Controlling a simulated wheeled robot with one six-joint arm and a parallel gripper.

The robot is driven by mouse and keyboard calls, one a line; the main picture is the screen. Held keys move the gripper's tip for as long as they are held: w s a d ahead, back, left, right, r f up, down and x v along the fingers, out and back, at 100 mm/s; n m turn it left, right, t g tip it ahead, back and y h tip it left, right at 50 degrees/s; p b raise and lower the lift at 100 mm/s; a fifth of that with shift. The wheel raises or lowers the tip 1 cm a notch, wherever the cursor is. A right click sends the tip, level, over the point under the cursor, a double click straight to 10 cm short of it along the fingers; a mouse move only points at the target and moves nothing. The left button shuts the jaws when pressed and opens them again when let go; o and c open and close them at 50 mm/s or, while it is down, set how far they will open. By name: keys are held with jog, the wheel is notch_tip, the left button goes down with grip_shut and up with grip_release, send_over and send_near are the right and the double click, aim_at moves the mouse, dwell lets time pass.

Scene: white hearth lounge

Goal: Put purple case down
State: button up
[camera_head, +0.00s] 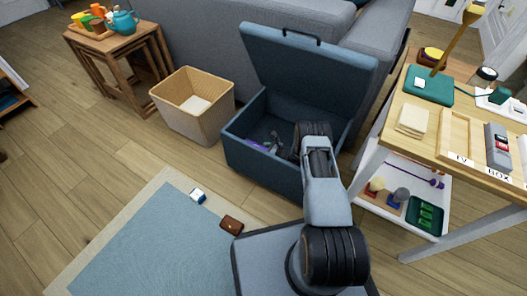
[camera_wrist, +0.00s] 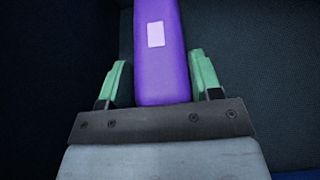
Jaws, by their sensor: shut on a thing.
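The purple case (camera_wrist: 161,55) with a pale label stands out between the green fingertips of my gripper (camera_wrist: 160,78) in the wrist view. My gripper is shut on it. In the head view my arm reaches into the open blue storage box (camera_head: 262,175), and my gripper (camera_head: 279,146) is down inside it. A bit of the purple case (camera_head: 257,146) shows at the gripper's left, low in the box. Dark walls surround the case in the wrist view. Whether the case touches the box floor cannot be told.
The box's lid (camera_head: 305,65) stands raised at the back, against the grey sofa (camera_head: 200,38). A wicker basket (camera_head: 193,110) is left of the box. A wooden table (camera_head: 437,135) with several items is at the right. A brown wallet-like thing (camera_head: 231,225) lies near the rug (camera_head: 150,250).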

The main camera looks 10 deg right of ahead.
jog(key=o, duration=1)
jog(key=shift+c, duration=0.2)
jog(key=shift+r, duration=0.1)
jog(key=shift+r+p, duration=0.3)
jog(key=shift+p, duration=0.25)
jog(key=p+v, duration=0.1)
jog(key=v, duration=0.1)
jog(key=p+v, duration=0.1)
jog(key=v, duration=0.1)
jog(key=p+v, duration=0.1)
jog(key=v, duration=0.1)
jog(key=shift+s+d+r, duration=0.15)
jog(key=shift+r, duration=0.2)
jog(key=shift+s+d+r, duration=0.1)
jog(key=shift+s+d, duration=0.25)
